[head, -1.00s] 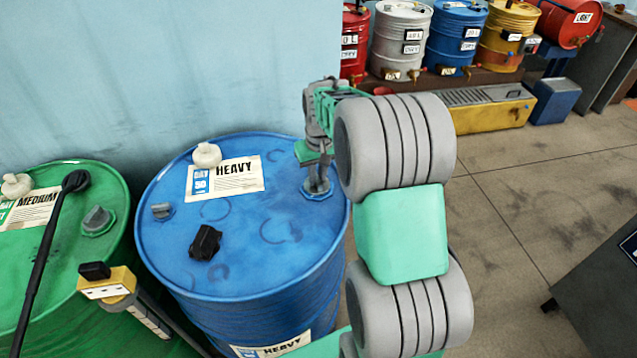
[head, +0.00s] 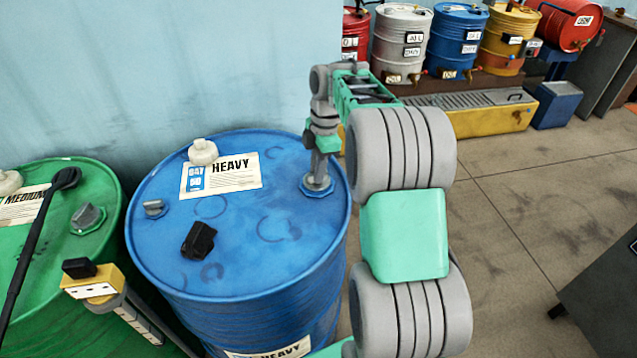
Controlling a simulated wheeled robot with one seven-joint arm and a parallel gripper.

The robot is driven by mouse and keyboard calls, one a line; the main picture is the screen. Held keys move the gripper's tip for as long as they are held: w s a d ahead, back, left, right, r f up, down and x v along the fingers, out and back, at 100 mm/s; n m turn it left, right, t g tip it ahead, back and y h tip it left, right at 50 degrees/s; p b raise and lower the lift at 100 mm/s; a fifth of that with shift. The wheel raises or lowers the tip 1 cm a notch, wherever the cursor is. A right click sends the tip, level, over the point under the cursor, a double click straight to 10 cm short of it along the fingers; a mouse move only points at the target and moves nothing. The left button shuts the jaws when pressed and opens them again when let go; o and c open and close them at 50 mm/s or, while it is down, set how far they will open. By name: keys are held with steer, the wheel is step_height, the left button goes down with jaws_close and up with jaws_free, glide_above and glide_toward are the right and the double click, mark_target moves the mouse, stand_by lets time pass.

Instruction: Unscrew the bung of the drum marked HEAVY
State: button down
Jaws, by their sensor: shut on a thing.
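The blue drum marked HEAVY (head: 240,225) stands upright against the wall, with a white paper label on its lid. My gripper (head: 318,180) points down at the right side of the lid and is shut on the bung (head: 317,189), which sits in a blue collar there. The gripper hides most of the bung, and I cannot tell how far it is turned. A smaller grey plug (head: 154,208) sits at the left of the lid.
A white cap (head: 202,152) and a black object (head: 198,240) lie on the blue lid. The green MEDIUM drum (head: 60,260) stands at left with a black-handled tool (head: 38,240) across it. A yellow-headed tool (head: 95,285) stands between the drums. Floor at right is open.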

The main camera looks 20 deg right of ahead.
steer(key=shift+r+p, duration=0.85)
steer(key=shift+r, duration=0.45)
